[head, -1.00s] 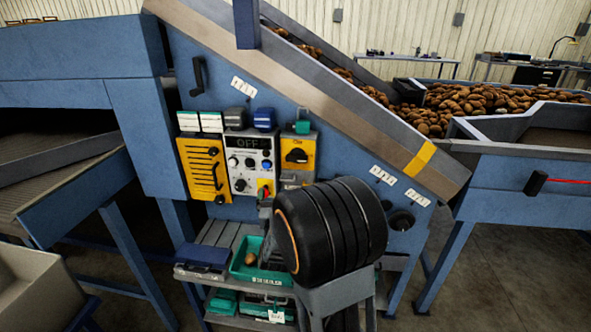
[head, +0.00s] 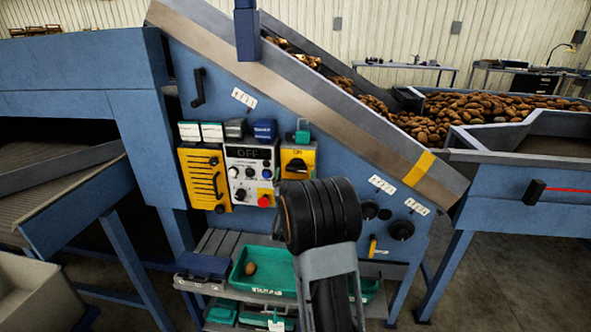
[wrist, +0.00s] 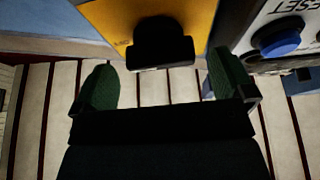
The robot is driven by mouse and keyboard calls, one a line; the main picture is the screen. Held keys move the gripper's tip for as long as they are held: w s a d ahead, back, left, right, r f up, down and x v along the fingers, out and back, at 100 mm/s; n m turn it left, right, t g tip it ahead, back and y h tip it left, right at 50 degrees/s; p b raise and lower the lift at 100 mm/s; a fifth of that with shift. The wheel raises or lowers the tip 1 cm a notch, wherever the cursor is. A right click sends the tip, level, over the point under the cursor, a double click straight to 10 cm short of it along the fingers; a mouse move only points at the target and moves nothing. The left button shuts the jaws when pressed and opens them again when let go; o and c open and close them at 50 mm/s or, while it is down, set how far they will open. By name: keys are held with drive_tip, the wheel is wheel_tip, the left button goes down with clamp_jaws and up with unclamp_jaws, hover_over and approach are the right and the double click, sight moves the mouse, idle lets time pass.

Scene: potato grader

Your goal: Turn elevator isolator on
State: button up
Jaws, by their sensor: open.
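The isolator is a yellow box (head: 299,157) with a black rotary handle (head: 296,166), right of the white control panel (head: 248,175). In the wrist view the yellow plate (wrist: 110,15) and its black handle (wrist: 162,42) appear upside down at the top, with small, unclear lettering beside the handle. My gripper (wrist: 163,82) is open, one dark green finger on each side below the handle. The fingers look apart from the handle; exact depth is unclear. In the head view my black arm link hides the gripper, just below the isolator.
The white panel has a display reading OFF, knobs and a red button (head: 265,197); a blue reset button (wrist: 282,41) shows in the wrist view. Another yellow box (head: 205,178) is at left. Below, a green tray (head: 240,279) holds a potato (head: 250,268). The sloped elevator rises above.

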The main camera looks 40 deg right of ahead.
drive_tip(key=shift+x, duration=1.05)
drive_tip(key=c, duration=0.9)
